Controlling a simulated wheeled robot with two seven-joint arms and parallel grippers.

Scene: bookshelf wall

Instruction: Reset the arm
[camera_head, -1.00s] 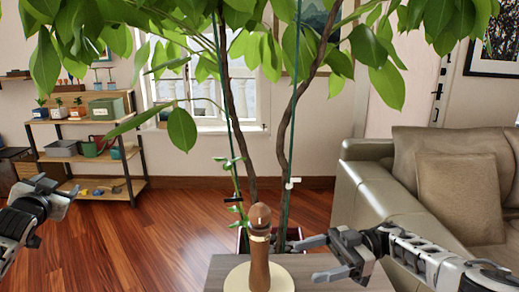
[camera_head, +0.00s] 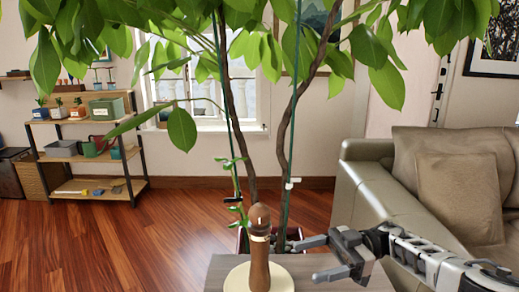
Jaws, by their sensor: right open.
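My right gripper (camera_head: 318,259) comes in from the right and is open, with its two fingers spread and nothing between them. It is just right of a brown wooden turned object (camera_head: 259,262) that stands upright on a round cream base (camera_head: 236,281). The fingers point left toward that object and look apart from it. My left gripper and arm are out of the picture.
A small grey wooden table (camera_head: 218,269) bears the wooden object. A leafy potted plant with two trunks (camera_head: 287,130) stands behind it. A leather sofa (camera_head: 372,205) is at the right. A shelf (camera_head: 92,155) stands at the left. The wooden floor (camera_head: 130,240) is clear.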

